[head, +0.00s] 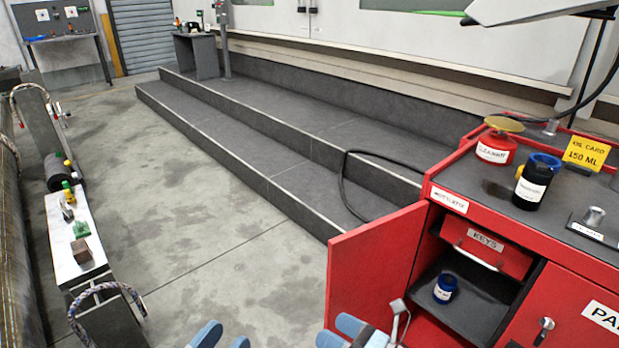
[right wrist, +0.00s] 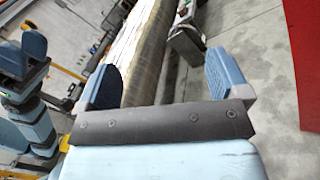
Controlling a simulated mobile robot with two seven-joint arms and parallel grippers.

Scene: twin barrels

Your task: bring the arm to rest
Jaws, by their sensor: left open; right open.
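My left gripper (head: 222,340) shows only as blue fingertips at the bottom edge of the head view, spread with nothing between them. My right gripper (head: 340,331) shows as blue fingertips at the same edge, near the open red door. In the right wrist view its two fingers (right wrist: 166,82) are wide apart with nothing held between them. My other arm (right wrist: 25,90) stands at the left of that view. The rest of both arms is out of the head view.
The red cabinet (head: 465,206) has its door (head: 375,262) swung open beside my right gripper. A small blue-capped jar (head: 446,287) stands inside. A red can (head: 496,147) and black jar (head: 534,183) stand on top. A narrow bench (head: 72,235) is left; the middle floor is clear.

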